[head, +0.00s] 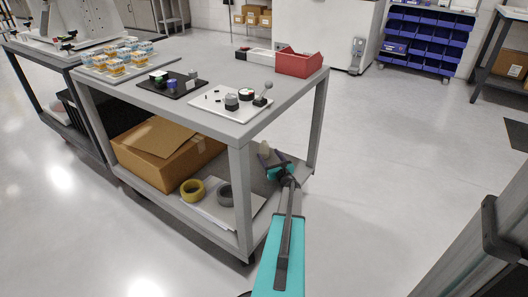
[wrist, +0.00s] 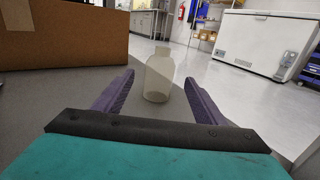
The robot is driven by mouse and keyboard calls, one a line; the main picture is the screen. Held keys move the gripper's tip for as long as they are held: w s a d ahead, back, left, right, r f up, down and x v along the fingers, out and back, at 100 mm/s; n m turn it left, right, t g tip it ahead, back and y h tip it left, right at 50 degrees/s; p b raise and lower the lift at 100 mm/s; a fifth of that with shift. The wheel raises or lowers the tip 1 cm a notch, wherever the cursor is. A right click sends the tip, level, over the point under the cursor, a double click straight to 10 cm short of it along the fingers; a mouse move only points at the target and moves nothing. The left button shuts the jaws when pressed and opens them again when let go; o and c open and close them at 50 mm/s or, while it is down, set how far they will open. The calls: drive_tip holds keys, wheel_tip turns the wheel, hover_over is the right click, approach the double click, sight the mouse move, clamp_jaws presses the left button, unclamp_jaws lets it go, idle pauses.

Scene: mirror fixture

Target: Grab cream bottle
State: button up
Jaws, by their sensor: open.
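The cream bottle (wrist: 159,76) stands upright on the lower shelf in the wrist view. It is pale and translucent with a narrower neck. My gripper (wrist: 160,80) is open, with one purple finger on each side of the bottle's lower part and a gap showing on both sides. In the head view my gripper (head: 273,156) is at the right end of the cart's lower shelf. The bottle (head: 264,148) shows there as a small pale shape, partly hidden by the gripper.
A cardboard box (head: 165,148) and tape rolls (head: 192,190) sit on the lower shelf (head: 250,199). A cart leg (head: 240,197) stands left of my arm. The tabletop (head: 215,88) above holds trays and a red bin (head: 298,63).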

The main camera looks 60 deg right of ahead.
sight(266, 151)
drive_tip(key=b+x, duration=0.1)
drive_tip(key=x, duration=0.2)
drive_tip(key=shift+f, duration=0.2)
drive_tip(key=shift+x, duration=0.85)
drive_tip(key=shift+r, duration=0.15)
drive_tip(key=c, duration=1.1)
